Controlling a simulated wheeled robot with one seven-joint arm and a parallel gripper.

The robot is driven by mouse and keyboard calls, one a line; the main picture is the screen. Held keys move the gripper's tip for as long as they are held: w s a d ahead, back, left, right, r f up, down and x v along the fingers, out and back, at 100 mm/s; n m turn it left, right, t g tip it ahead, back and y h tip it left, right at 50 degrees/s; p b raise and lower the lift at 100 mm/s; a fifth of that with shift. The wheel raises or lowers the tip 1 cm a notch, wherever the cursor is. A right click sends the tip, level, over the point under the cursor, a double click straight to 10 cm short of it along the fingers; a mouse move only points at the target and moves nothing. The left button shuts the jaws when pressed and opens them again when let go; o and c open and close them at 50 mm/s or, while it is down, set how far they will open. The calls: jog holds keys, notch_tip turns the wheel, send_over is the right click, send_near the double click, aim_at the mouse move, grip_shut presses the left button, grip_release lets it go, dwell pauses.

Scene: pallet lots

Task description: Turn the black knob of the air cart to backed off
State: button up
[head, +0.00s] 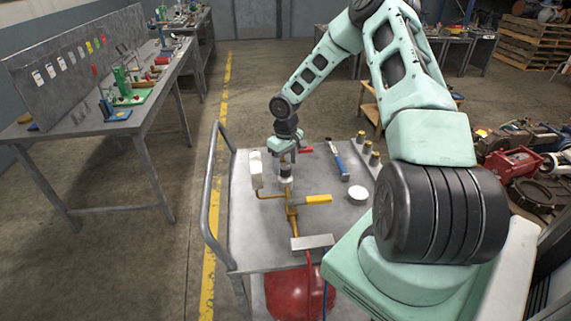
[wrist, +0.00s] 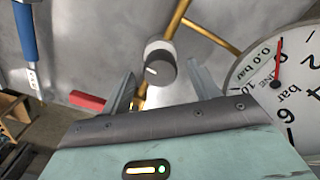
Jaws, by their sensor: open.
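The air cart (head: 250,250) has a grey top with brass piping. Its black knob (wrist: 159,62) stands upright above a pale collar, with a white mark on its top. In the head view the knob (head: 286,170) is small, just below my gripper (head: 285,155). In the wrist view my gripper (wrist: 161,70) is open, with one finger on each side of the knob; contact is not visible. The white gauge (wrist: 285,85) at right is cut off by the frame, its red needle pointing near "0.0 bar". In the head view the gauge (head: 256,168) stands left of the knob.
A yellow lever (head: 318,200) lies right of the knob. A blue-handled tool (head: 338,160), a red-handled item (head: 305,150) and a white round dish (head: 357,193) lie on the cart. A red tank (head: 298,297) is below. A workbench (head: 130,128) stands left.

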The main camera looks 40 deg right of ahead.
jog(key=shift+f, duration=0.85)
jog(key=shift+c, duration=0.3)
jog(key=c, duration=0.9)
jog(key=shift+n, duration=0.8)
jog(key=shift+w, duration=0.1)
jog(key=o, duration=1)
jog(key=shift+c, duration=0.2)
jog(key=shift+r, duration=0.1)
